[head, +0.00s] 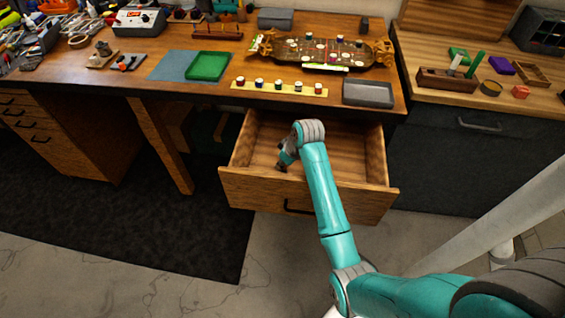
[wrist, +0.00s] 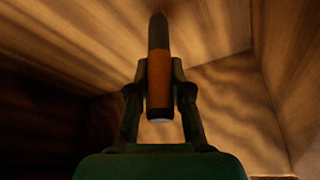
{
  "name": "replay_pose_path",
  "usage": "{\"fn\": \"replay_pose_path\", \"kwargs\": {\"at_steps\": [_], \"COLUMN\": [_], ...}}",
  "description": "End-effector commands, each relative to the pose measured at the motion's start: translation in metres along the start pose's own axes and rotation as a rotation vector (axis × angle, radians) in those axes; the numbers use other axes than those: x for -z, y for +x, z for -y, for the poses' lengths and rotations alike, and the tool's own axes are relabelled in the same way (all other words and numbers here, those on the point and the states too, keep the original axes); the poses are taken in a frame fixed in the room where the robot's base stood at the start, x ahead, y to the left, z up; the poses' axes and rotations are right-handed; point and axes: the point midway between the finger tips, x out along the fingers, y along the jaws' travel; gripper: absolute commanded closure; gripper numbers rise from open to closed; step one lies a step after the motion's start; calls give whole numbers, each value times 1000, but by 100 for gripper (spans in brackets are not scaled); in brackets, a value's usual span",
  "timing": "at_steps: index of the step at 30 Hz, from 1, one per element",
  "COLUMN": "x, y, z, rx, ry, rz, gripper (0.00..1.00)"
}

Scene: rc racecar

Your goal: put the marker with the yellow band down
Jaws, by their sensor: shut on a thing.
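My gripper (head: 282,165) reaches down into the open wooden drawer (head: 250,190) under the bench, toward its left side. In the wrist view my gripper (wrist: 159,92) is shut on a marker (wrist: 158,75). The marker has a dark upper part, a wide orange-yellow band between the fingers and a pale lower end. It points away from my palm between wooden surfaces. Whether it touches the drawer floor cannot be told. In the head view I cannot make out the marker.
The drawer looks otherwise bare. Above it on the bench are a yellow strip with several small pots (head: 279,87), a grey tray (head: 368,93), a green tray (head: 207,66) and a racecar chassis (head: 320,51). A side counter (head: 490,98) stands right.

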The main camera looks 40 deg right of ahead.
Motion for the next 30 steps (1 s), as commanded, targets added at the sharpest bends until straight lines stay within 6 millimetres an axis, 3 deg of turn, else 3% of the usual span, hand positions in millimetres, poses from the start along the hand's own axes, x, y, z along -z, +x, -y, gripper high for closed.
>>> {"fn": "replay_pose_path", "kwargs": {"at_steps": [2,3,5,6,17,23,30], "x": [-1,-1,-1,-1,1,1,1], "y": [2,2,2,2,-3,-32,-81], "z": [0,0,0,0,0,-1,-1], "rx": [0,0,0,0,0,-2,-3], "ry": [0,0,0,0,0,0,0], "rz": [0,0,0,0,0,-2,-3], "gripper": [100,74,59,57,57,57,57]}}
